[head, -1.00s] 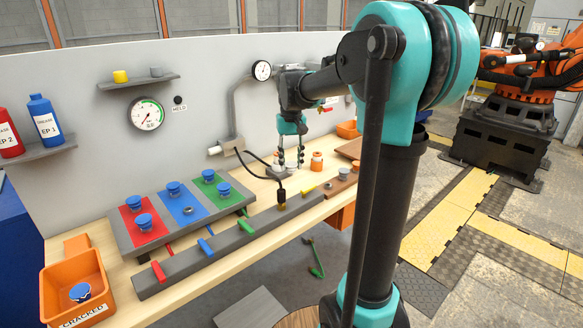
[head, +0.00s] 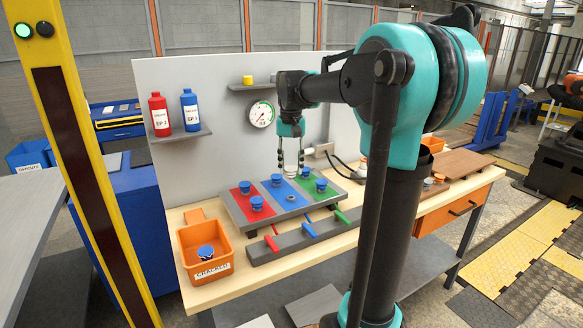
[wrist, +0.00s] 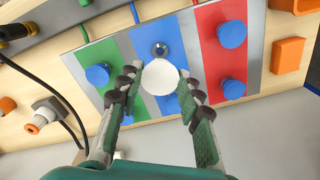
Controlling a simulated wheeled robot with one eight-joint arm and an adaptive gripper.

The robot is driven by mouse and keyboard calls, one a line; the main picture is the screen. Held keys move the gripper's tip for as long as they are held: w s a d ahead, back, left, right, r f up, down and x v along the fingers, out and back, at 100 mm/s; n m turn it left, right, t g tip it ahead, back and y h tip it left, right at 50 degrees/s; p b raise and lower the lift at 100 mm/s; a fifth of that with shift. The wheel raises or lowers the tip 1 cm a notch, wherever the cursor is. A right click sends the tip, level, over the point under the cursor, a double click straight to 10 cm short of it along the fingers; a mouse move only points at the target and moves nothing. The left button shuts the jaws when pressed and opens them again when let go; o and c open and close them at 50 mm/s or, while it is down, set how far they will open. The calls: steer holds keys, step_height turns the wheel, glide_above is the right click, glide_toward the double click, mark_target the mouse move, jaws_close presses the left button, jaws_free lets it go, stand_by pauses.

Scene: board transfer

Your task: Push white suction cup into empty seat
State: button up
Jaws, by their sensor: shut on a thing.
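My gripper (head: 291,168) is shut on a white suction cup (wrist: 160,76) and holds it above the coloured board (head: 231,206). The board has red, blue and green stripes. The empty seat, a small grey ring (head: 291,197), is at the front of the blue stripe (head: 301,200). In the wrist view the seat (wrist: 160,49) shows just above the cup's edge, and the cup hides part of the blue stripe. A blue cup (head: 276,180) sits behind the seat. Blue cups sit on the red stripe (head: 244,187) and on the green stripe (head: 305,174).
An orange bin (head: 196,271) marked CRACKED stands left of the board with a blue-topped cup (head: 206,252) inside. A grey rail (head: 290,242) with red, blue and green levers runs in front. A gauge (head: 261,114) hangs on the panel behind. A black hose (wrist: 52,88) lies beside the board.

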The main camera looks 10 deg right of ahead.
mark_target(291, 168)
stand_by(0.3)
steer(key=shift+f, duration=2.9)
steer(key=shift+f, duration=1.2)
steer(key=o, duration=1.2)
step_height(291, 168, up, 12)
steer(key=shift+r, duration=0.1)
